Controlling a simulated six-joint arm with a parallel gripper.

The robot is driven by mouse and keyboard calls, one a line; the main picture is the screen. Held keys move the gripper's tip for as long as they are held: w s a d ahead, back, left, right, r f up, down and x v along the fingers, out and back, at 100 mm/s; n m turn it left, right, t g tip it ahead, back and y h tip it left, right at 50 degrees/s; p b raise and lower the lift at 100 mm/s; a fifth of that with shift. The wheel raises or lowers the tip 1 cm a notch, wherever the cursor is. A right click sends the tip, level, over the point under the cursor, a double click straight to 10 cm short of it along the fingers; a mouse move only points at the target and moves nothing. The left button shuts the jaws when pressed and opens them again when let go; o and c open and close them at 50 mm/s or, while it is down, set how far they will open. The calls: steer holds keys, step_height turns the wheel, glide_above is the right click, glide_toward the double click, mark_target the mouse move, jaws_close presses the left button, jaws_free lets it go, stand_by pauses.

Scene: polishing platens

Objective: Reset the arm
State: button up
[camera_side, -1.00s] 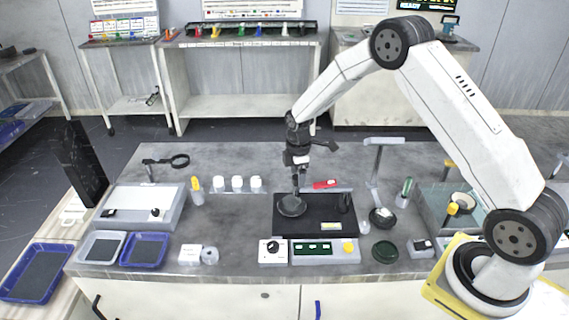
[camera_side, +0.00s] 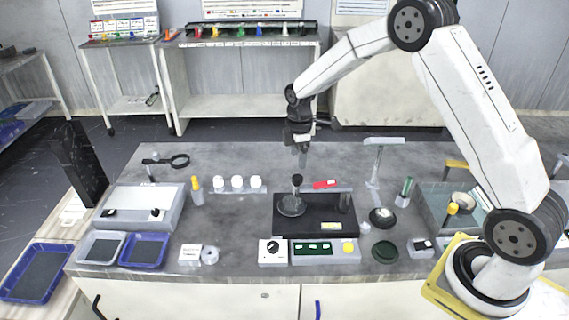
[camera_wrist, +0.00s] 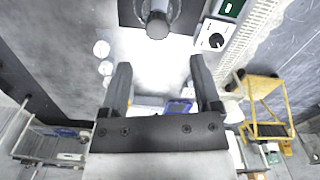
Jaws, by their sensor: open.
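My gripper (camera_side: 302,160) hangs in the air above the black polishing machine (camera_side: 318,221), its fingers pointing down. In the wrist view my gripper (camera_wrist: 162,85) shows two dark fingers spread apart with nothing between them. Below it, a holder with a round dark knob (camera_side: 297,180) stands on the machine's round platen (camera_side: 290,207). The knob also shows near the top of the wrist view (camera_wrist: 158,25), apart from the fingers.
A red object (camera_side: 324,184) lies behind the machine. White-capped bottles (camera_side: 237,183) stand to its left. A lamp stand (camera_side: 376,165) and a dark bowl (camera_side: 382,217) are to its right. Blue trays (camera_side: 145,250) lie at the front left. The back of the bench is largely clear.

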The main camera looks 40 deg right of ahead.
steer(key=shift+s, duration=0.1)
steer(key=s+a+r+m+t, duration=0.1)
steer(key=s+a+m, duration=0.1)
steer(key=s+m, duration=0.2)
steer(key=s+a+r+m, duration=0.2)
steer(key=s+a+m, duration=0.1)
steer(key=s, duration=0.7)
steer(key=s+a+r+m+t, duration=0.1)
steer(key=s+a+m, duration=0.2)
steer(key=s+m, duration=0.2)
steer(key=s, duration=0.2)
steer(key=shift+s+r+t, duration=0.3)
steer(key=shift+s+r, duration=0.05)
steer(key=shift+r, duration=0.05)
